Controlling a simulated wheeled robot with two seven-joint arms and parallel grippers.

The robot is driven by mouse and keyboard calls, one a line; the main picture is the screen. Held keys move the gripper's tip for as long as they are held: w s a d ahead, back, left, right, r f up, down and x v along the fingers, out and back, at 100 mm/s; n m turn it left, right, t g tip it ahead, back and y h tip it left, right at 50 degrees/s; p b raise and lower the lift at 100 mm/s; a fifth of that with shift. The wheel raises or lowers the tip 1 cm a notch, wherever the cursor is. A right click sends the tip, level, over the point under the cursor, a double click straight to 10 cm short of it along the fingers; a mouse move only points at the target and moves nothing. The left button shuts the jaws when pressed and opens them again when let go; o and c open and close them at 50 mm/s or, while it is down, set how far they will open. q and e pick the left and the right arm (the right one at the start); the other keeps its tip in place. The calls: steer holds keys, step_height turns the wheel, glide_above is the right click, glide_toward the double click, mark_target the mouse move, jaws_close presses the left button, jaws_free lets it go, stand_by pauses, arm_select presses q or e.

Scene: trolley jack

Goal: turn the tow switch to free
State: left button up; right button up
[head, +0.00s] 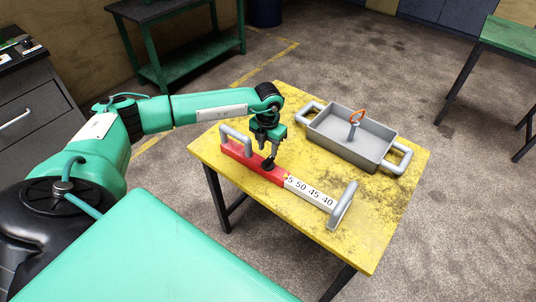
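My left gripper (267,150) points down over the middle of a long red and white bar (238,152) on the yellow table. A small black knob-like part (268,165) sits on the bar's red part, just below the fingertips. I cannot tell whether the fingers touch it or how far apart they are. The white half carries printed numbers, and a grey handle stands at each end of the bar. No part is readable as a tow switch or a free mark. My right gripper is not in view.
A grey tray (381,165) with side handles stands at the back right of the yellow table (373,240), with an orange-topped grey upright piece (354,124) inside. The table's front right is bare. A green-framed bench (185,50) and grey drawers (38,107) stand behind.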

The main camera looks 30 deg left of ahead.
mark_target(268, 159)
arm_select(q)
step_height(268, 159, down, 6)
steer(key=shift+r+p, duration=0.15)
steer(key=shift+p, duration=0.4)
jaws_close()
